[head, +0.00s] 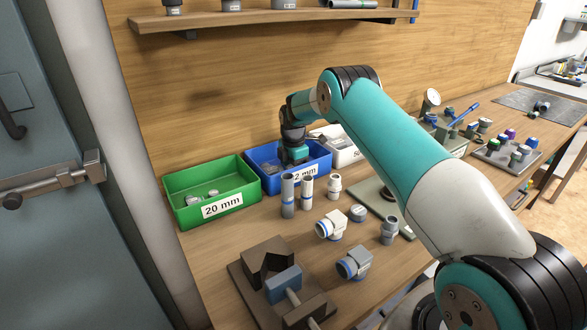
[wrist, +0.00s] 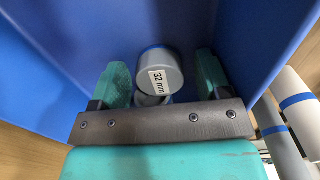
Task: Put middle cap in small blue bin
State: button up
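The blue bin (head: 272,184) stands on the bench between a green bin and a white bin. Its label is partly covered and ends in "2 mm". My gripper (head: 295,154) is down inside the blue bin. In the wrist view, the two teal fingers of my gripper (wrist: 161,82) are spread apart between the blue bin's walls (wrist: 50,65). A grey cap (wrist: 165,72) with a blue band and a "32 mm" label lies in the bin between the fingers, with gaps on both sides. I cannot tell whether it is the middle cap.
The green bin (head: 232,187), labelled "20 mm", holds small fittings. The white bin (head: 343,152) is partly behind my arm. Grey pipes (head: 288,196), white fittings (head: 331,226) and a short grey cap (head: 357,214) stand in front. A dark clamp block (head: 268,264) sits nearer. A shelf (head: 270,20) hangs above.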

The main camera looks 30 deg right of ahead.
notch_tip(320, 180, up, 12)
jog(key=b, duration=0.2)
jog(key=s+a+r+m+y, duration=0.1)
jog(key=s+a+r+m, duration=0.1)
jog(key=s+a+r, duration=0.5)
jog(key=s+a+r+m, duration=0.35)
jog(key=s+a, duration=0.35)
jog(key=a, duration=0.3)
jog(key=s+a+m+y, duration=0.1)
jog(key=s+a+m, duration=0.2)
jog(key=s, duration=1.1)
jog(key=s+a+m+y, duration=0.2)
jog(key=s+a, duration=0.4)
jog(key=s, duration=0.9)
jog(key=shift+s+a+r+m, duration=0.2)
jog(key=shift+r+m, duration=0.1)
jog(key=shift+m, duration=0.15)
